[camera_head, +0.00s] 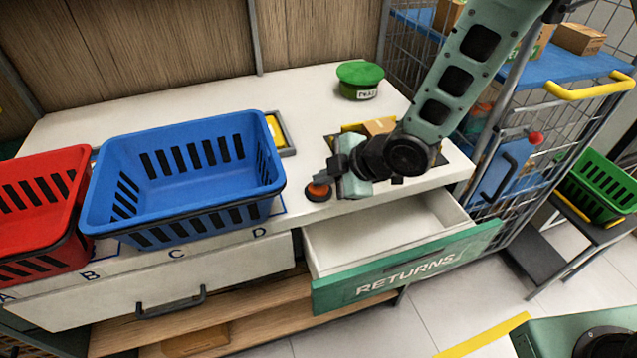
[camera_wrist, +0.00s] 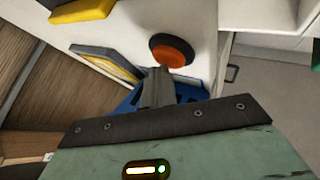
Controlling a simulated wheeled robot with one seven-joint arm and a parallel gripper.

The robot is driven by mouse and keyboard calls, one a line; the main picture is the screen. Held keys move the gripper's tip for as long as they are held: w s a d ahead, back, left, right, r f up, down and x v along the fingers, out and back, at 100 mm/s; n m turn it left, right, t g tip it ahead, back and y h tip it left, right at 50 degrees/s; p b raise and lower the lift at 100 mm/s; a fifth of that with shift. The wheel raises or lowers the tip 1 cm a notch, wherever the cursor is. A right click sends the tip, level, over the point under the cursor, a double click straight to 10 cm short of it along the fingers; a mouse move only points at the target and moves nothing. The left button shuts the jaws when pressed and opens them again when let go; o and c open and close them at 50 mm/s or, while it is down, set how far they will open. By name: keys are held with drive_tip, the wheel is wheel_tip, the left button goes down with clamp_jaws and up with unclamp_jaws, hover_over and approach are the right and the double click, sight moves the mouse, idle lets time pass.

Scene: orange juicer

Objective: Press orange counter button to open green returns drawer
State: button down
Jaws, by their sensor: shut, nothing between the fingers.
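The orange button (camera_head: 318,190) with a dark base sits on the white counter (camera_head: 300,90) near its front edge, right of the blue basket. In the wrist view the orange button (camera_wrist: 172,52) is just beyond my fingertips. My gripper (camera_head: 335,180) is shut and empty, low over the counter and close to the button; in the wrist view its fingers (camera_wrist: 158,85) point at it. I cannot tell whether they touch. The green-fronted returns drawer (camera_head: 405,268), marked RETURNS, is pulled out below the counter and its white inside looks empty.
A blue basket (camera_head: 185,175) and a red basket (camera_head: 40,210) stand on the counter to the left. A green cap (camera_head: 360,78) lies at the back. A wire cart (camera_head: 500,150) with boxes stands to the right. A closed white drawer (camera_head: 160,285) is left of the open one.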

sight(325, 190)
drive_tip(key=shift+r+p, duration=0.6)
drive_tip(key=shift+r, duration=0.3)
wheel_tip(325, 190, up, 5)
drive_tip(key=p, duration=0.3)
drive_tip(key=shift+p, duration=0.3)
idle(0.5)
drive_tip(key=s+d+r+m+g+h, duration=0.1)
drive_tip(key=s+d+r+m+h, duration=0.1)
drive_tip(key=s, duration=0.6)
drive_tip(key=s+d+r+m+g+h, duration=0.2)
drive_tip(key=s+d+r+m, duration=0.3)
drive_tip(key=s+m, duration=0.1)
drive_tip(key=s+d+r+m+g+h, duration=0.1)
drive_tip(key=s+d+r+m+h, duration=0.2)
drive_tip(key=s, duration=0.6)
drive_tip(key=shift+s+d+r+m+g, duration=0.35)
drive_tip(key=shift+d+r+m+g, duration=0.1)
drive_tip(key=shift+m, duration=0.45)
